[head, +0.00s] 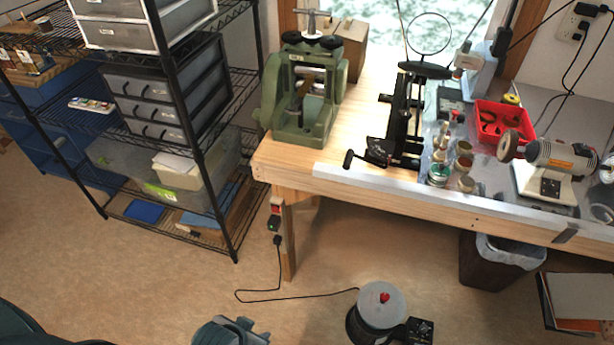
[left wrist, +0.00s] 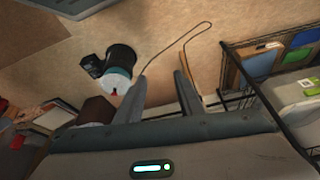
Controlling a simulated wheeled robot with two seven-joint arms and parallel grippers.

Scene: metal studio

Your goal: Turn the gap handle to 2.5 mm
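A green rolling mill (head: 306,115) stands at the left end of the wooden bench in the head view. A metal T-shaped handle (head: 312,15) sits on top of it between two dark knobs; I take this as the gap handle. No gap reading is legible. My left gripper (head: 232,332) shows only partly at the bottom edge of the head view, low and well short of the mill. In the left wrist view its two fingers (left wrist: 159,95) are spread apart with nothing between them. The mill is not in the left wrist view. My right gripper is not in view.
The bench (head: 420,195) also holds a black hand-cranked device (head: 404,115), a red tray (head: 503,122) and a polishing motor (head: 550,165). A wire shelf rack (head: 200,150) stands left.

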